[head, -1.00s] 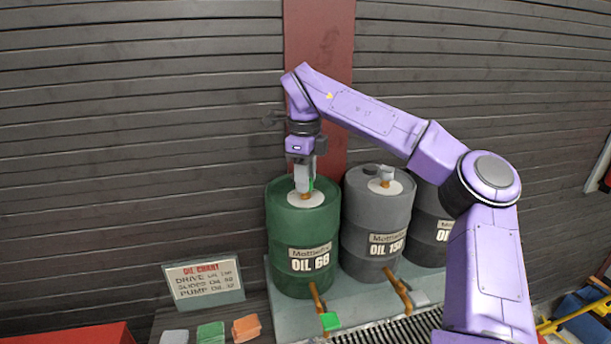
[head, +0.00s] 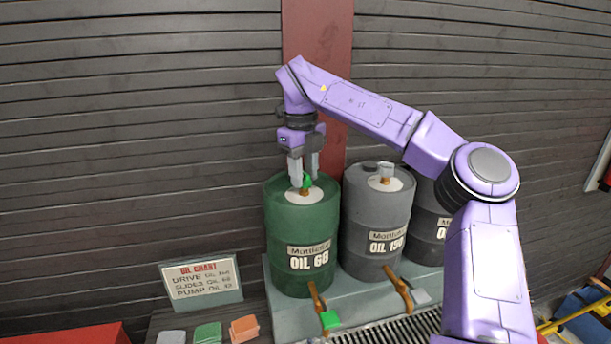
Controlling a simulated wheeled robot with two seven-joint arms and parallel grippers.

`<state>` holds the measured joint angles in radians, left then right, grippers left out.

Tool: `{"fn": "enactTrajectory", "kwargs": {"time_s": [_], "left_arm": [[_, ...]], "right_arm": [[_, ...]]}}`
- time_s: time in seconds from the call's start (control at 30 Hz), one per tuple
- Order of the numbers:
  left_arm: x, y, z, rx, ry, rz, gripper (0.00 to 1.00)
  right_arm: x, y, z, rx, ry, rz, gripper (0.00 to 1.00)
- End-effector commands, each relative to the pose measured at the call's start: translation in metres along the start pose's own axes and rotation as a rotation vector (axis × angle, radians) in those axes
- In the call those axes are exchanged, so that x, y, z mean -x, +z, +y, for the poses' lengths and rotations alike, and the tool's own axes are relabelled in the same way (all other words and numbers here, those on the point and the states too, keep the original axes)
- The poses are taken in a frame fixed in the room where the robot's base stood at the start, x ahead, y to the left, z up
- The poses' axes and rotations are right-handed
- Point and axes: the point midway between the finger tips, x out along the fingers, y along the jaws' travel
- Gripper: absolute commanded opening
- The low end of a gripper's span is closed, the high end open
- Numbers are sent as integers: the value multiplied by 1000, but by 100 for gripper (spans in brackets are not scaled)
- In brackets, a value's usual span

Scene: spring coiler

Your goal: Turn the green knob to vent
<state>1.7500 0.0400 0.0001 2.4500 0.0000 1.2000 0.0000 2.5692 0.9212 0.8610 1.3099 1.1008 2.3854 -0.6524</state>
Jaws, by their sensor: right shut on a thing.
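The green knob (head: 307,184) sits on the white disc on top of the green drum marked OIL 68 (head: 301,225). My right gripper (head: 305,176) points down over the drum top. Its two pale fingers stand on either side of the knob, shut on it. The fingers hide part of the knob. No vent marking can be made out at this size. My left gripper is not in view.
A grey drum marked OIL 150 (head: 375,220) with a grey knob (head: 386,170) stands close on the right, with another dark drum behind. An oil chart sign (head: 202,281) and a tap with a green handle (head: 330,320) are in front.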

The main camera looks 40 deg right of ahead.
Motion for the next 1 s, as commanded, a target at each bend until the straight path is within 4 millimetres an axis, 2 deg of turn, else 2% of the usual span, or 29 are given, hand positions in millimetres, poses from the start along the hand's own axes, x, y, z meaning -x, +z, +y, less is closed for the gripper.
{"fn": "enactTrajectory", "kwargs": {"time_s": [0.7,1.0], "left_arm": [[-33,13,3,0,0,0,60],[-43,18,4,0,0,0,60]], "right_arm": [[-3,1,-3,-677,-3,37,4],[-2,1,-4,-913,-2,50,4]]}}
